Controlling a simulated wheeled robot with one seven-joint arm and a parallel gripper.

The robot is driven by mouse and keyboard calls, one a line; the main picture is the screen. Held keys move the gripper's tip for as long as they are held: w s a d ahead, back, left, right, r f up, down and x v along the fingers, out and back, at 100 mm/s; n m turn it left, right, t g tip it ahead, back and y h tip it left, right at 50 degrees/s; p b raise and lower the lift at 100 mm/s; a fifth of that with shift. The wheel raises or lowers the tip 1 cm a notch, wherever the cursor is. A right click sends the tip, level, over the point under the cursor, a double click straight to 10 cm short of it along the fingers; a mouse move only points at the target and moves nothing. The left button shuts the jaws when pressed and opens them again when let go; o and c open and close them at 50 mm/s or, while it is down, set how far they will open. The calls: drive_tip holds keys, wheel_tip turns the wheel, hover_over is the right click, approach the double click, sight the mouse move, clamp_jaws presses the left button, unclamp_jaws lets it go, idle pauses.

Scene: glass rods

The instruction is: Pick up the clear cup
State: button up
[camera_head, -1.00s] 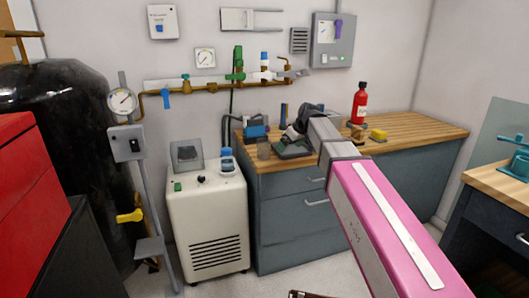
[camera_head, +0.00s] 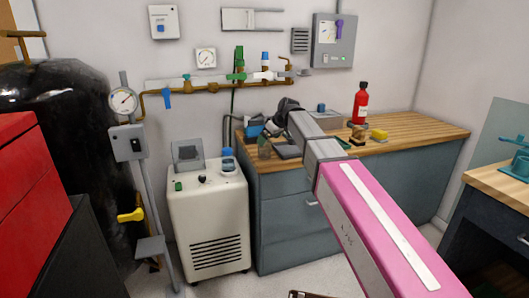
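The clear cup (camera_head: 264,152) looks small, grey and see-through in the head view. It stands at the left front corner of the wooden worktop (camera_head: 405,131). My arm reaches in from the lower right, and its dark end with my gripper (camera_head: 268,131) is just above or behind the cup. The fingers are too small and dark to make out, so I cannot tell whether they are open or touch the cup.
A blue item (camera_head: 252,130) stands close behind the cup. A dark flat item (camera_head: 287,151) lies to its right. A red bottle (camera_head: 360,105) and a yellow block (camera_head: 378,134) stand farther right. A cream machine (camera_head: 208,215) stands left of the counter.

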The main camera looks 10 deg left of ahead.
drive_tip(key=x, duration=0.4)
drive_tip(key=shift+w+a, duration=0.1)
drive_tip(key=shift+a, duration=0.1)
drive_tip(key=c, duration=1)
drive_tip(key=shift+r, duration=0.15)
